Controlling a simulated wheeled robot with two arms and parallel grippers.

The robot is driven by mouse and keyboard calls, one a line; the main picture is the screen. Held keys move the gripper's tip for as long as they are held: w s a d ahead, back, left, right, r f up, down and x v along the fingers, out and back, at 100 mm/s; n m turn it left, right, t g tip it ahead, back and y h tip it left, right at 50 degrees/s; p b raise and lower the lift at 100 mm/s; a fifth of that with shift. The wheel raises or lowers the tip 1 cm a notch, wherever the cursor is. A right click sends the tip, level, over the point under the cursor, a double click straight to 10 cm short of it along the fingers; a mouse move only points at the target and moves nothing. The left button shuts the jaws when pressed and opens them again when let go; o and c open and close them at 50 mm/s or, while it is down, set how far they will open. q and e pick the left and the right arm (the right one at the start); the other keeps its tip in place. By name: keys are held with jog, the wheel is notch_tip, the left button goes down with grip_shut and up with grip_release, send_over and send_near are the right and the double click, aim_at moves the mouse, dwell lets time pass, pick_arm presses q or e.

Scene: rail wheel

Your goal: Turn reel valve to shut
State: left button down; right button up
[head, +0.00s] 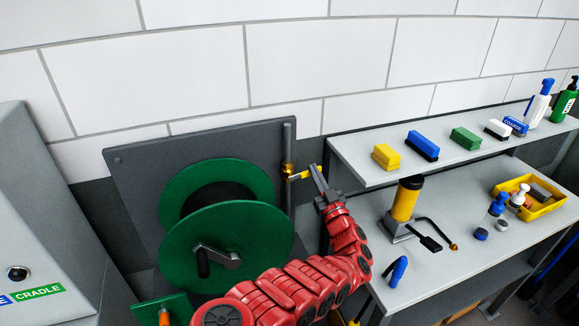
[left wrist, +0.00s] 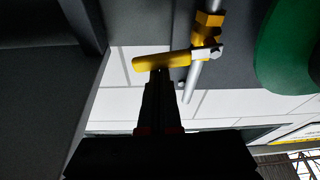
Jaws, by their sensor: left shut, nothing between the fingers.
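The reel valve (head: 287,169) is a brass body on a vertical grey pipe beside the green hose reel (head: 228,245). Its yellow lever (head: 301,175) sticks out to the right, across the pipe. In the left wrist view the valve body (left wrist: 207,30) is at top right and the yellow lever (left wrist: 162,61) points left from it. My left gripper (head: 316,171) is at the lever's free end, shut and empty. In the left wrist view its fingertips (left wrist: 160,72) meet the lever's edge; I cannot tell whether they touch. My right gripper is not in view.
A dark backplate (head: 135,175) stands behind the reel, against the tiled wall. A shelf (head: 360,155) with brushes and bottles is at the right, above a bench (head: 440,270) with tools and a yellow tray (head: 548,208). A grey cabinet (head: 40,220) stands at left.

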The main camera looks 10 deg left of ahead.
pick_arm(q)
jog(key=shift+d+f+m+h, duration=0.15)
jog(key=shift+f+m+h, duration=0.25)
jog(key=shift+m, duration=0.5)
jog(key=shift+f+t, duration=0.1)
jog(key=shift+t, duration=0.2)
jog(key=shift+w, duration=0.1)
